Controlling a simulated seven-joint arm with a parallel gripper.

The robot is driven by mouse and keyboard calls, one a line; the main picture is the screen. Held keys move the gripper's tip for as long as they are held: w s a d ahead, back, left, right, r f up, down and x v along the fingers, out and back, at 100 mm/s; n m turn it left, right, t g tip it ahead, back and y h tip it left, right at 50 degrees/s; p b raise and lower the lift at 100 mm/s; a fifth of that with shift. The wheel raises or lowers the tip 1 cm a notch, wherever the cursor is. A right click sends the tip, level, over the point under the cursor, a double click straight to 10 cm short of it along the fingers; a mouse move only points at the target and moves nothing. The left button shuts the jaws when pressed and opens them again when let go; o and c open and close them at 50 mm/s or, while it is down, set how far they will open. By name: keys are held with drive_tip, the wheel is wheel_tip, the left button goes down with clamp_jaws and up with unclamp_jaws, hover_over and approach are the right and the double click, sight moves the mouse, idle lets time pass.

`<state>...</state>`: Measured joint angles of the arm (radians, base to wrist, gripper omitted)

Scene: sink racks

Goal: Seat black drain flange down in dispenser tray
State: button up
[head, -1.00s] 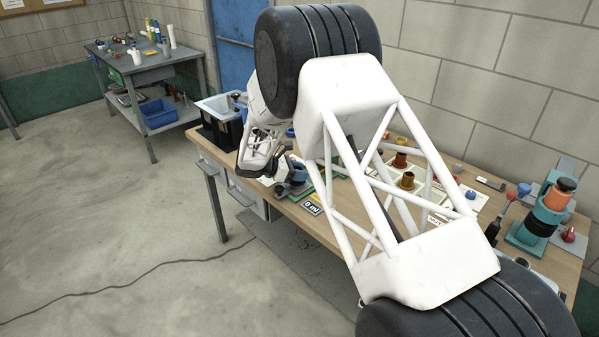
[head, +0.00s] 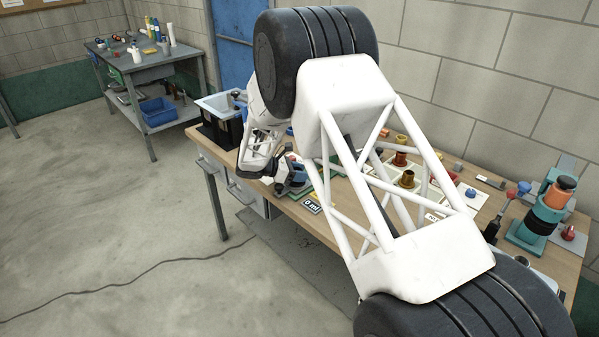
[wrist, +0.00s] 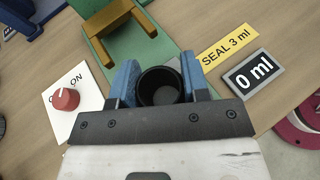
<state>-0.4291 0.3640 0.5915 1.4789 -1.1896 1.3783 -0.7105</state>
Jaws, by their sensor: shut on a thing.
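My gripper (wrist: 160,82), with blue fingers, is shut on the black drain flange (wrist: 158,96) in the wrist view. The flange is a round black cup with its open end facing the camera. Beyond it lies a green base (wrist: 123,45) with a brown-gold bracket (wrist: 112,32). This appears to be the dispenser station; its tray is largely hidden behind the flange and fingers. I cannot tell whether the flange touches it. In the head view my arm hides most of the gripper and the flange cannot be made out.
A yellow "SEAL 3 ml" label (wrist: 227,45) and a "0 ml" display (wrist: 252,77) lie right of the base. A red knob (wrist: 66,98) on a white ON plate is left.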

drive_tip(key=shift+f, duration=0.15)
idle(0.4)
drive_tip(key=o, duration=1.1)
drive_tip(key=shift+a, duration=0.1)
drive_tip(key=shift+v, duration=3.85)
